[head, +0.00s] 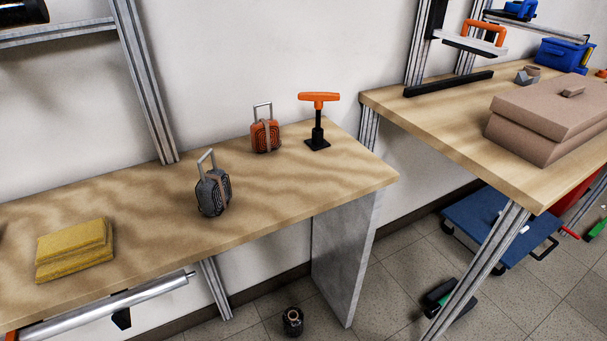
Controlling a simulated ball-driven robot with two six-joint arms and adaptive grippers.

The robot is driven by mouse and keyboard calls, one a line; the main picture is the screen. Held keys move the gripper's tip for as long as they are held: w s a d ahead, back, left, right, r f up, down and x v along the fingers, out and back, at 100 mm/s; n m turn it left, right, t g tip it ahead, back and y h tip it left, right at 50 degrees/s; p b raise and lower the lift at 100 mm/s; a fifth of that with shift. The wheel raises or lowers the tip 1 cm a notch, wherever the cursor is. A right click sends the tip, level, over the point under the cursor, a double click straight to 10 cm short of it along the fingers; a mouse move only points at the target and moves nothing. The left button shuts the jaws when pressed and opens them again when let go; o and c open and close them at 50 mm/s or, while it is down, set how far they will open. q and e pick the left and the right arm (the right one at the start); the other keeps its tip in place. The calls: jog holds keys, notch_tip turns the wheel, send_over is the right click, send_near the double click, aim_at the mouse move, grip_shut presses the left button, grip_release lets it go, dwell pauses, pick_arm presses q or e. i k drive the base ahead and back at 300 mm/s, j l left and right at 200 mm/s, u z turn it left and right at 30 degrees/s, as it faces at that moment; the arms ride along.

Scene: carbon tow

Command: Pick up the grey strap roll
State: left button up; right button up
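The grey strap roll (212,193) stands on the wooden table (150,203) near its front edge. It is a dark grey rounded body with a light metal handle sticking up and a brownish band across it. A similar orange strap roll (265,136) stands behind it to the right, apart from it. Neither of my grippers shows in the head view.
An orange T-handled tool (318,120) stands on a black base at the table's right end. Yellow stacked blocks (75,250) lie at the left. A metal upright (148,85) rises at the back. A second bench (450,120) with brown blocks (550,118) stands right.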

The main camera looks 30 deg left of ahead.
aim_at(212, 192)
jog(key=j+u, duration=0.35)
jog(key=u, duration=0.15)
jog(key=j+u, duration=0.5)
jog(key=l, duration=0.1)
